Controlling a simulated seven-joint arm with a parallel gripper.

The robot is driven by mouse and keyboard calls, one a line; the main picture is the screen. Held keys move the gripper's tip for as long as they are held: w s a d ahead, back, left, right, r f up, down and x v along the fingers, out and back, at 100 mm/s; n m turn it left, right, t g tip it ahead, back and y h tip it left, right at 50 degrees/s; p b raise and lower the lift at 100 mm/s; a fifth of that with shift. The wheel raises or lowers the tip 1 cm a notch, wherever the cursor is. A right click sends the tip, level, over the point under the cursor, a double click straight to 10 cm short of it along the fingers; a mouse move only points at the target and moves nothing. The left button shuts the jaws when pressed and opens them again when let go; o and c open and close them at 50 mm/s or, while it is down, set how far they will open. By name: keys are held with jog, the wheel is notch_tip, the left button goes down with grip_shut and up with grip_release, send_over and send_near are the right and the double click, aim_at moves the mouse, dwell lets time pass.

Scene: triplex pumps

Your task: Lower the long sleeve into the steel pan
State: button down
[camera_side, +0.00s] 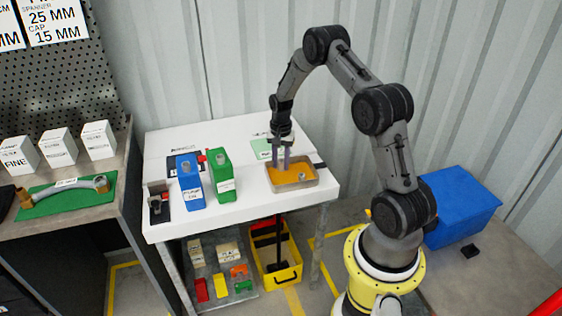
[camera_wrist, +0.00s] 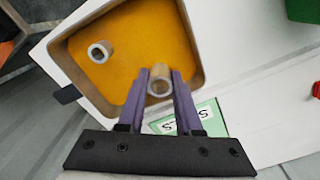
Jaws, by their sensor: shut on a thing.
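The steel pan (camera_side: 307,184) sits on the right part of the white table, with an orange-yellow floor. It also shows in the wrist view (camera_wrist: 199,50). My gripper (camera_side: 280,164) is over the pan. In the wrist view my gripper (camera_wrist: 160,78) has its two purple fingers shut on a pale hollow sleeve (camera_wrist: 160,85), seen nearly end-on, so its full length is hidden. I cannot tell whether the sleeve touches the pan floor. Another short, light ring-like sleeve (camera_wrist: 99,51) rests on the pan floor, apart from the held one; it shows small in the side view (camera_side: 302,177).
A blue block (camera_side: 190,182) and a green block (camera_side: 220,175) stand left of the pan. A pale green card (camera_side: 262,148) lies behind the pan. A dark holder (camera_side: 158,205) is at the table's left end. A blue box (camera_side: 460,205) is at right.

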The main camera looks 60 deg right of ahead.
jog(key=shift+f, duration=0.95)
dwell(0.4)
jog(key=c, duration=0.5)
grip_release()
jog(key=shift+r, duration=0.15)
